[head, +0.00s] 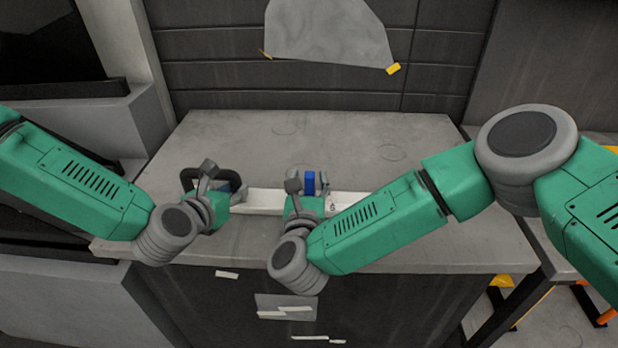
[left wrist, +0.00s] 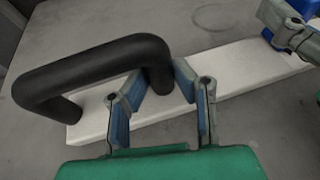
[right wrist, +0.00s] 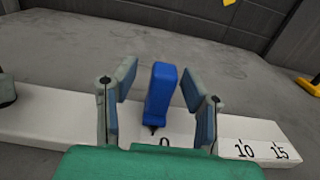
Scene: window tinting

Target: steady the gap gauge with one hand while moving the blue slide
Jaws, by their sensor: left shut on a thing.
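The gap gauge is a long white bar (head: 263,200) lying on the table, with a black loop handle (head: 187,177) at its left end. My left gripper (head: 215,190) is shut on the handle; in the left wrist view its fingers (left wrist: 158,82) close on the handle's right leg (left wrist: 158,68). The blue slide (head: 309,182) stands upright on the bar. My right gripper (head: 302,189) is at the slide. In the right wrist view its open fingers (right wrist: 158,90) stand either side of the slide (right wrist: 160,92), with small gaps. The slide is near the 0 mark.
The grey tabletop (head: 390,235) is clear around the bar. Marks 10 and 15 are printed on the bar right of the slide (right wrist: 250,137). A dark panelled wall (head: 430,65) with a grey sheet (head: 328,30) stands behind the table.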

